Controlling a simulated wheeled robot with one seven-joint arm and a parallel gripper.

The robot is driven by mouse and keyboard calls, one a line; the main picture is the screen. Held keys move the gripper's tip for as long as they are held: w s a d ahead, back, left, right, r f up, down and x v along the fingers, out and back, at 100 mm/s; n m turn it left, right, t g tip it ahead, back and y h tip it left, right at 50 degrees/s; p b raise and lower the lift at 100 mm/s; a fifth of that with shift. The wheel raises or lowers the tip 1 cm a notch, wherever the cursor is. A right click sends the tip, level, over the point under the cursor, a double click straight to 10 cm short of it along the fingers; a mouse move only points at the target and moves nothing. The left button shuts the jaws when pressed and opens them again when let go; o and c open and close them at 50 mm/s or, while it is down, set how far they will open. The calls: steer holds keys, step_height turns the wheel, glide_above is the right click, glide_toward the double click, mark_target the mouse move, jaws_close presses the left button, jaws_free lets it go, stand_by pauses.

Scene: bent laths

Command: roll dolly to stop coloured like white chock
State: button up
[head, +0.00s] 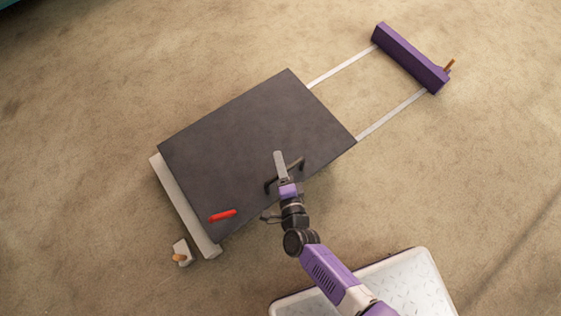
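The dark grey flat dolly (235,140) lies across two pale rails (345,66). Its lower-left edge is right beside the off-white stop bar (183,205); I cannot tell whether they touch. The purple stop bar (408,57) is at the rails' upper-right end, well apart from the dolly. A small off-white chock (183,250) with an orange knob sits on the floor by the white stop's lower end. My gripper (281,168) is over the dolly's black handle (299,166), partly hiding it. Whether its fingers are open or closed on the handle is unclear.
A red lever (223,215) lies on the dolly's lower corner. A small purple piece with an orange peg (449,66) sits at the purple stop's right end. The rails between dolly and purple stop are bare. Beige carpet (100,90) around is clear.

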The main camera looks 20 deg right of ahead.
steer(key=s+r+p, duration=0.1)
steer(key=s+p, duration=0.1)
steer(key=s, duration=0.5)
steer(key=shift+s+a+r, duration=0.25)
steer(key=shift+s+a, duration=0.05)
steer(key=shift+s, duration=0.05)
stand_by(0.4)
